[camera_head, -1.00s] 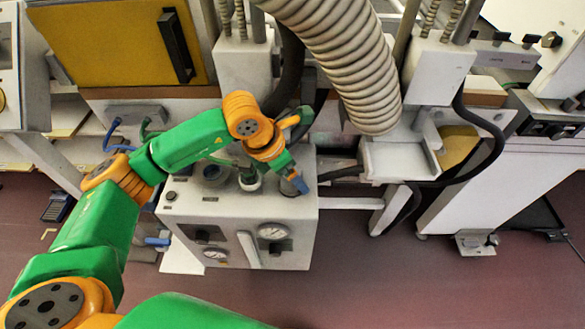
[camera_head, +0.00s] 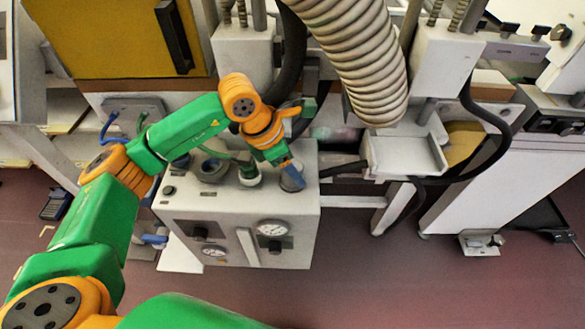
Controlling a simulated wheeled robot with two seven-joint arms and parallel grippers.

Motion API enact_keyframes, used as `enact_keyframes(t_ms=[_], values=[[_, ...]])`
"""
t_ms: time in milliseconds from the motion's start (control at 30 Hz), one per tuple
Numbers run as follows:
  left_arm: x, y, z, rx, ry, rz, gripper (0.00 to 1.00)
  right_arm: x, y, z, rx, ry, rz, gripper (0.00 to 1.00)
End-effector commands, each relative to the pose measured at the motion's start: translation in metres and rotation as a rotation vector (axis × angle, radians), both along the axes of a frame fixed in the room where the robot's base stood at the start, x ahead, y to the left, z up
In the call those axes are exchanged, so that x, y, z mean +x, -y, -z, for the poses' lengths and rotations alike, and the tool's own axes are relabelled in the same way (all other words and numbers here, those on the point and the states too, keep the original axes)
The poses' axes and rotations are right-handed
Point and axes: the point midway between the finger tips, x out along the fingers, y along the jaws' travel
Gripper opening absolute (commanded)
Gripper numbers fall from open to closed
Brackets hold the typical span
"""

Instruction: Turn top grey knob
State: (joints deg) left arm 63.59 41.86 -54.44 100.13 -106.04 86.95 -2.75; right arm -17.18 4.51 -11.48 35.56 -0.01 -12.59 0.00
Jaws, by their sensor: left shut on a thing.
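A light grey control box (camera_head: 221,228) stands low in the middle, with gauges and knobs on its front and several fittings on top. The top grey knob (camera_head: 290,185) sits at the right end of its upper face, partly hidden by the jaws. My left gripper (camera_head: 292,174) reaches over the box from the left, points down and is shut on this knob. How far the knob is turned cannot be told. My right gripper is not in view.
A ribbed hose (camera_head: 362,62) hangs close to the right of my left gripper. A white bracket tray (camera_head: 404,157) and a black cable (camera_head: 493,125) lie further right. A yellow door (camera_head: 115,45) is at upper left. The floor in front is clear.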

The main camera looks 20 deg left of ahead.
Motion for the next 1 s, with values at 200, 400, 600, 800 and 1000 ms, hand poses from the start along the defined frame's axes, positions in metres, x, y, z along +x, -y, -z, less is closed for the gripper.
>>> enact_keyframes(t_ms=[200, 400, 600, 800, 1000], values=[[0.000, 0.000, 0.000, 0.000, -0.002, -0.001, 0.88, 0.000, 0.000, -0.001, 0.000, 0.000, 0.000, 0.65], [0.000, 0.000, 0.000, 0.000, -0.002, -0.001, 0.89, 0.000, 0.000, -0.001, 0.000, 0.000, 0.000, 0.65], [-0.003, -0.005, -0.015, 0.000, 0.003, -0.002, 0.89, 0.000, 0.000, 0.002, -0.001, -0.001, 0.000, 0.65], [-0.013, -0.017, -0.054, -0.001, 0.002, -0.003, 0.89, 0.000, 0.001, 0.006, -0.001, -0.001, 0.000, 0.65], [-0.017, -0.021, -0.066, 0.001, -0.002, -0.001, 0.89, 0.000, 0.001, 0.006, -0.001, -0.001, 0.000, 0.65]])
